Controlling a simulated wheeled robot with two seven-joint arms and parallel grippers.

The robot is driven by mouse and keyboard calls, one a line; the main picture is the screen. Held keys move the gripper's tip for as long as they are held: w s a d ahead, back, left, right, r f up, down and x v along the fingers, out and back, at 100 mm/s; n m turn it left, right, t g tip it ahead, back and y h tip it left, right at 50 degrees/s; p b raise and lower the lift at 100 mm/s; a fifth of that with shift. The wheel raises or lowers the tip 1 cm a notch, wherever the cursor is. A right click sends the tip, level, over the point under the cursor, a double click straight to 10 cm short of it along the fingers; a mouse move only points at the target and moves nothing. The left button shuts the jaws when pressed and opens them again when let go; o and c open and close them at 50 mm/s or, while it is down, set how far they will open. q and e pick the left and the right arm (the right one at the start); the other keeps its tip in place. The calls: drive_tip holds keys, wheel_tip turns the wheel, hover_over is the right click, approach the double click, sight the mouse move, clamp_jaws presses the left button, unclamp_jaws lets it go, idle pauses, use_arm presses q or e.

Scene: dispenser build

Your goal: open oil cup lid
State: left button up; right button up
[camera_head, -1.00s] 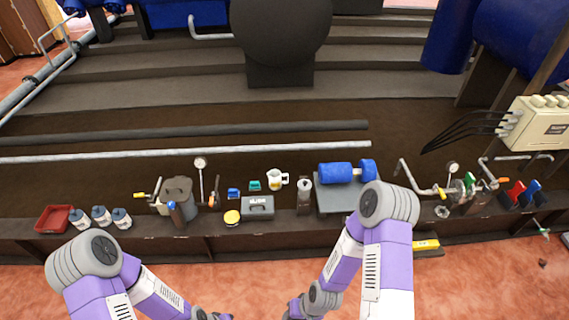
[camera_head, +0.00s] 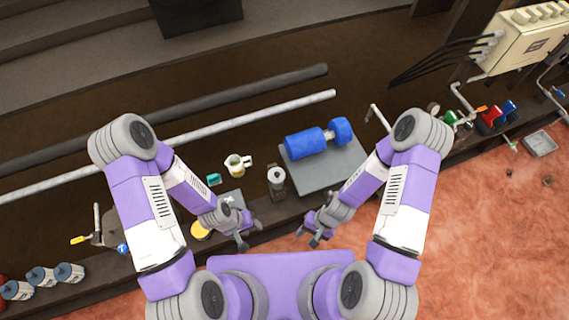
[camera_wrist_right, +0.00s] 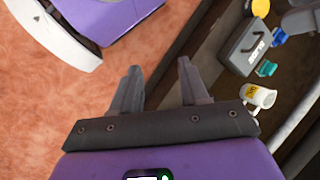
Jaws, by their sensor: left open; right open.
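A small grey upright cup with a pale round top (camera_head: 276,174), which looks like the oil cup, stands on the dark ledge between the measuring jug and the blue motor. I cannot tell how its lid sits. My left gripper (camera_head: 242,236) is open and empty, below and left of this cup in the head view. My right gripper (camera_head: 312,236) is open and empty, below and right of it. In the right wrist view the right gripper's fingers (camera_wrist_right: 160,82) are spread with nothing between them, and the cup is not clearly seen.
A blue motor (camera_head: 304,144) sits on a grey plate (camera_head: 334,174) right of the cup. A measuring jug (camera_head: 235,166), a teal block (camera_head: 214,180) and a yellow-lidded jar (camera_head: 200,231) stand to the left. A grey toolbox (camera_wrist_right: 240,52) shows in the wrist view. Pipes run behind.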

sight(279, 175)
drive_tip(key=w+a+f+m+y+b, duration=0.1)
drive_tip(key=a+f+m+y+b, duration=0.1)
drive_tip(key=a+m+y, duration=0.75)
drive_tip(key=w+d+m+t, duration=0.1)
drive_tip(key=w+m+t, duration=0.3)
drive_tip(key=w+t, duration=0.1)
drive_tip(key=w+d+f+m+t+h+b, duration=0.1)
drive_tip(key=w+d+m+t, duration=0.1)
drive_tip(key=w+m+t, duration=0.3)
drive_tip(key=w+d+f+m+t+h+b, duration=0.1)
drive_tip(key=w+m+t, duration=0.3)
drive_tip(key=w, duration=0.5)
drive_tip(key=shift+d+f+m+t+h, duration=0.15)
drive_tip(key=shift+d+m+t+h, duration=0.2)
drive_tip(key=shift+t, duration=0.45)
drive_tip(key=b+x, duration=0.2)
drive_tip(key=x, duration=0.5)
drive_tip(key=shift+s, duration=0.1)
clamp_jaws()
